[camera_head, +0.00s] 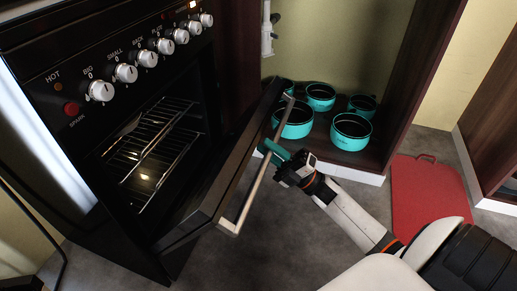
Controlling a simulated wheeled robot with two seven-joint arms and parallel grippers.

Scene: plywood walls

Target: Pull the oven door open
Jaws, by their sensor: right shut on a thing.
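The black oven (95,160) stands at the left with a row of white knobs. Its door (205,205) hangs partly open, tilted outward, and wire racks (150,140) show inside. A light metal handle bar (258,183) runs along the door's outer edge. My right gripper (277,158) is at the handle's upper part, shut on the handle; its fingertips are partly hidden by the door edge and handle. My white right arm reaches in from the lower right. My left gripper is not in view.
Several teal pots (352,131) stand in an open dark wood cabinet (405,85) behind the door. A red board (430,193) lies to the right of the cabinet. Grey floor (285,240) is clear below the door.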

